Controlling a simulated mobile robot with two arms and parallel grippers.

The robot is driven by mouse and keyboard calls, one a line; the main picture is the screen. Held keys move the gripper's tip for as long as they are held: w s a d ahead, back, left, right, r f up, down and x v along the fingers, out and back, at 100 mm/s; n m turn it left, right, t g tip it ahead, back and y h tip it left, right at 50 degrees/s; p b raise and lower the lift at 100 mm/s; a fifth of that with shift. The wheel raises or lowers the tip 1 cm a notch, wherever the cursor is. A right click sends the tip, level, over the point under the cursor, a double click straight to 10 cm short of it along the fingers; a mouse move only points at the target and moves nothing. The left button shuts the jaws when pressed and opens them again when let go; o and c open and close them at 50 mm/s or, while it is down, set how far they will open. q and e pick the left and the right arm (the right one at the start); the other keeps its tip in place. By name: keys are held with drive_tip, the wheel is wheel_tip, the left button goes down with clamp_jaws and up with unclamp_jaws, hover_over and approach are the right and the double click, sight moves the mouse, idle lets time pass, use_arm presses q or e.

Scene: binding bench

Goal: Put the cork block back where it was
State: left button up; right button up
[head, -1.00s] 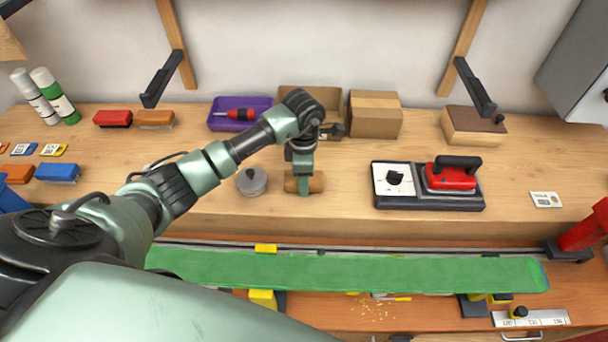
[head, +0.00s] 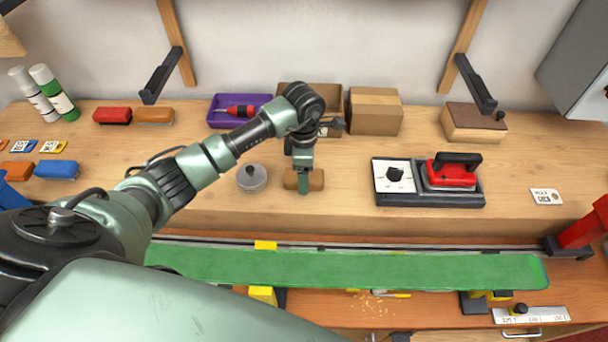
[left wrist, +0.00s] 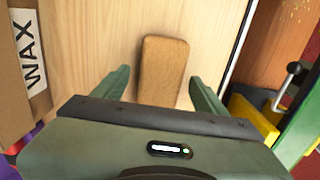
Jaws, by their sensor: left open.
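The cork block (head: 317,181) is a brown, rounded block lying on the wooden bench, right of a round grey tin. In the left wrist view the cork block (left wrist: 163,68) lies between and beyond the two green fingers. My left gripper (head: 304,188) is at the block and hides its middle in the head view. In the left wrist view my left gripper (left wrist: 160,80) is open, with a gap visible on each side of the block. Whether the fingers reach down around the block I cannot tell. My right gripper is not in view.
The grey tin (head: 251,178) stands close left of the block. Behind are a purple tray (head: 217,122) with a red tool and a cardboard box (head: 376,113). A red iron (head: 450,176) on its base stands right. A long green board (head: 400,269) runs along the front.

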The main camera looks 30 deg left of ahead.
use_arm(q)
wheel_tip(320, 180, up, 11)
drive_tip(key=b, duration=0.3)
drive_tip(key=shift+b, duration=0.35)
drive_tip(key=shift+s+f, duration=0.1)
